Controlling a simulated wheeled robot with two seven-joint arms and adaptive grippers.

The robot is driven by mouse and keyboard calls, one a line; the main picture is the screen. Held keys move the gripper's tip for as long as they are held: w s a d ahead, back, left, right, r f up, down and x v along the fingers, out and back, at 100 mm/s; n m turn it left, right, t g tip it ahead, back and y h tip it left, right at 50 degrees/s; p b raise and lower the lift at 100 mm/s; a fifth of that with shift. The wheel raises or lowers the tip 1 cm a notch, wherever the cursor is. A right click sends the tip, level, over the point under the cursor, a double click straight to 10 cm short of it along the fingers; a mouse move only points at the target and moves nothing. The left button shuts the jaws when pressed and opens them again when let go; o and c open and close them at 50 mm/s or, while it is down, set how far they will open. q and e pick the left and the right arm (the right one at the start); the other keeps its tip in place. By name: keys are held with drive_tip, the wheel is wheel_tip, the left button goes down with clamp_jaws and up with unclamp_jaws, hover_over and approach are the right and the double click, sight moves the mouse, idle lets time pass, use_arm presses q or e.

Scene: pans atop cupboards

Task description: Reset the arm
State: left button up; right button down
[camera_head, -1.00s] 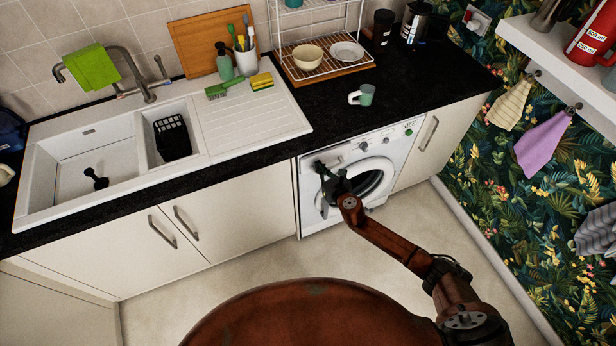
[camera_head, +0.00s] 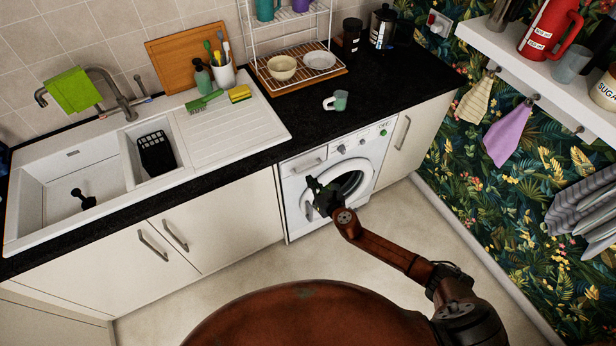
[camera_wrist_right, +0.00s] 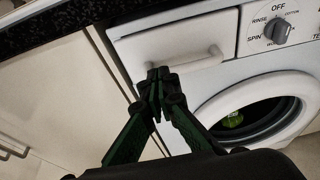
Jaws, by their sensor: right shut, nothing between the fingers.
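My right arm (camera_head: 385,248) is rust-brown and reaches from the lower right toward the white washing machine (camera_head: 302,226). My right gripper (camera_head: 312,184) is in front of the machine, at the left side of its round door. In the right wrist view the dark green fingers of this gripper (camera_wrist_right: 157,75) are closed together with nothing between them. They show in front of the detergent drawer (camera_wrist_right: 180,45); whether they touch it I cannot tell. The machine's door looks shut, with something green behind the glass. My left gripper is not in view.
A black worktop (camera_head: 390,85) with a white sink (camera_head: 60,190) runs above cream cupboards (camera_head: 230,220). A shelf (camera_head: 530,60) and hanging towels are at the right. The floor (camera_head: 420,225) before the machine looks clear.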

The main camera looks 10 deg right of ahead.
drive_tip(key=s+d+f+m+g+h, duration=0.2)
drive_tip(key=s+d+f+m, duration=0.25)
drive_tip(key=f, duration=0.35)
drive_tip(key=s+d+f+m+g+h, duration=0.1)
drive_tip(key=s+d+f+m, duration=0.2)
drive_tip(key=d+f+m, duration=0.4)
drive_tip(key=s+d+f+m+g+h, duration=0.1)
drive_tip(key=s+d+f+m+g, duration=0.15)
drive_tip(key=s+f+m, duration=0.45)
drive_tip(key=s+d+f+m+g+h, duration=0.1)
drive_tip(key=s+d+f+m, duration=0.15)
drive_tip(key=s+f, duration=0.7)
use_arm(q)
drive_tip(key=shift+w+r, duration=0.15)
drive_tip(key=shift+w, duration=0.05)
use_arm(e)
drive_tip(key=s+f+m+g, duration=0.2)
drive_tip(key=s+f+m, duration=0.3)
drive_tip(key=s, duration=0.8)
drive_tip(key=s+f+m+g, duration=0.2)
drive_tip(key=s+f+m, duration=0.4)
drive_tip(key=s, duration=0.8)
drive_tip(key=s+f+m+g+y, duration=0.1)
drive_tip(key=s+f+m, duration=0.4)
drive_tip(key=s, duration=0.9)
drive_tip(key=shift+s+a+f+m+g, duration=0.2)
drive_tip(key=shift+m+g, duration=0.1)
drive_tip(key=shift+g, duration=0.55)
